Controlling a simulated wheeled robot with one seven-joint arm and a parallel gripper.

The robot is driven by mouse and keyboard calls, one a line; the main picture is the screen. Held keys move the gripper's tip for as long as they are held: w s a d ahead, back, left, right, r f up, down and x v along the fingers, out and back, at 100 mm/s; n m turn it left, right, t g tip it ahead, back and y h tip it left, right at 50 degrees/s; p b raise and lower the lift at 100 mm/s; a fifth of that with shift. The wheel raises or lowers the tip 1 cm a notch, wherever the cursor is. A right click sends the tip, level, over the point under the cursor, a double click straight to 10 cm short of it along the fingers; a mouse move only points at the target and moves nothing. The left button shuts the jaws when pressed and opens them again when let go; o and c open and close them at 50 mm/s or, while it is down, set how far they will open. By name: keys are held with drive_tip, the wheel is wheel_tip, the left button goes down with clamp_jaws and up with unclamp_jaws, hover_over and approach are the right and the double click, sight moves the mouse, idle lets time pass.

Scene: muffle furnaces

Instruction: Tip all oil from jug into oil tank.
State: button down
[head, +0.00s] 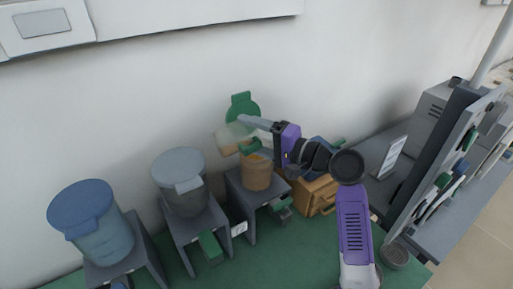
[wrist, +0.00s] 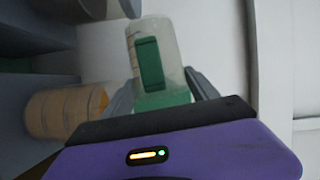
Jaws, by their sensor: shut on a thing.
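A translucent jug (head: 226,134) with a green handle is held tilted, nearly on its side, above an open tan tank (head: 257,177). Some tan colour shows in or through the jug. I cannot tell how much oil is in it. My gripper (head: 250,135) is shut on the jug's green handle. In the wrist view the jug (wrist: 170,40) shows beyond the fingers (wrist: 163,98), with the tan tank (wrist: 62,112) to the left.
A grey lidded tank (head: 183,190) and a blue lidded tank (head: 98,232) stand to the left on grey stands. A wooden box (head: 306,193) is close on the right. Grey equipment (head: 440,105) fills the right side. The wall is close behind.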

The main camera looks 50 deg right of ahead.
drive_tip(key=shift+w, duration=0.1)
drive_tip(key=shift+w+d+r+m, duration=0.1)
drive_tip(key=shift+w+d+m, duration=0.25)
drive_tip(key=shift+w+m, duration=0.2)
drive_tip(key=shift+w+d, duration=0.2)
drive_tip(key=shift+w, duration=0.8)
drive_tip(key=shift+s+a, duration=0.25)
drive_tip(key=shift+s, duration=0.9)
drive_tip(key=shift+w, duration=0.1)
drive_tip(key=shift+t, duration=0.3)
drive_tip(key=shift+d+m, duration=0.15)
drive_tip(key=shift+m, duration=0.2)
drive_tip(key=shift+w+d, duration=0.2)
drive_tip(key=shift+w, duration=0.4)
drive_tip(key=shift+w+d, duration=0.15)
drive_tip(key=shift+w, duration=0.45)
drive_tip(key=shift+s, duration=0.1)
